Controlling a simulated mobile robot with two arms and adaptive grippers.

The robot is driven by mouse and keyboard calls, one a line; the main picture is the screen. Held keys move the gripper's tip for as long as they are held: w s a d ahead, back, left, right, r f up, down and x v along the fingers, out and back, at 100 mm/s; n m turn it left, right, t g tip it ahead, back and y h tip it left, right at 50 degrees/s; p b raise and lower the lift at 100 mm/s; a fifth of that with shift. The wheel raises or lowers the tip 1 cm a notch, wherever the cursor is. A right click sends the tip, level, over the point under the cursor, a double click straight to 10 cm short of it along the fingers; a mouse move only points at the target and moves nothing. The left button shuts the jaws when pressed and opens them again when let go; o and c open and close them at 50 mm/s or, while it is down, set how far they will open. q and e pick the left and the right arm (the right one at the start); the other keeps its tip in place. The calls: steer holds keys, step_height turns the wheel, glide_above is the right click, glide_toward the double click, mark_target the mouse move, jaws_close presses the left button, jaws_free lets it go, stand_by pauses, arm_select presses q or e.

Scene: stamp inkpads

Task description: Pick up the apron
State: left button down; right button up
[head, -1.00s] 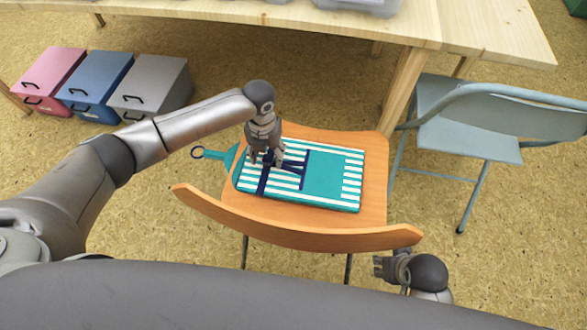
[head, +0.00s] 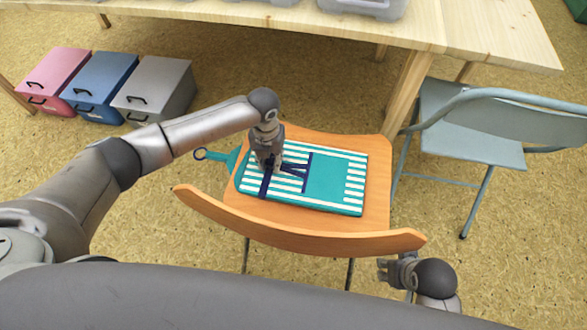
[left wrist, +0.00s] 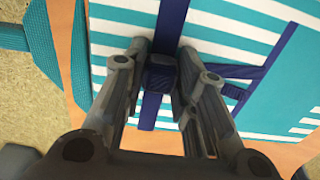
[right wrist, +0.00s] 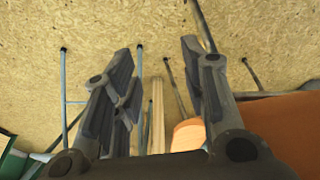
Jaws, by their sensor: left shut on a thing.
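The apron (head: 335,182) lies folded flat on the seat of an orange wooden chair. It is teal with white stripes, with navy straps and a teal loop end sticking out to the left. My left gripper (head: 268,168) is down on the apron's left part. In the left wrist view, its fingers (left wrist: 162,62) are shut on the apron at a dark navy bundle on the strap. My right gripper (head: 387,270) is off the chair's near right side. In the right wrist view, its fingers (right wrist: 158,60) are apart with nothing between them.
The chair's curved backrest (head: 300,234) stands on the near side of the seat. A wooden table (head: 300,25) is behind, and a grey-blue folding chair (head: 470,130) stands at the right. Pink, blue and grey drawer boxes (head: 105,88) sit on the floor at the left.

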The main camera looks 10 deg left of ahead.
arm_select(q)
steer(key=shift+r, duration=0.4)
step_height(320, 180, up, 2)
steer(key=shift+r+p, duration=0.1)
steer(key=shift+p, duration=0.35)
steer(key=w+d+r, duration=0.8)
steer(key=d+r, duration=0.2)
steer(key=d, duration=0.1)
steer(key=shift+w, duration=0.4)
arm_select(e)
steer(key=shift+a+f, duration=0.1)
steer(key=shift+f, duration=2.3)
steer(key=shift+s, duration=0.1)
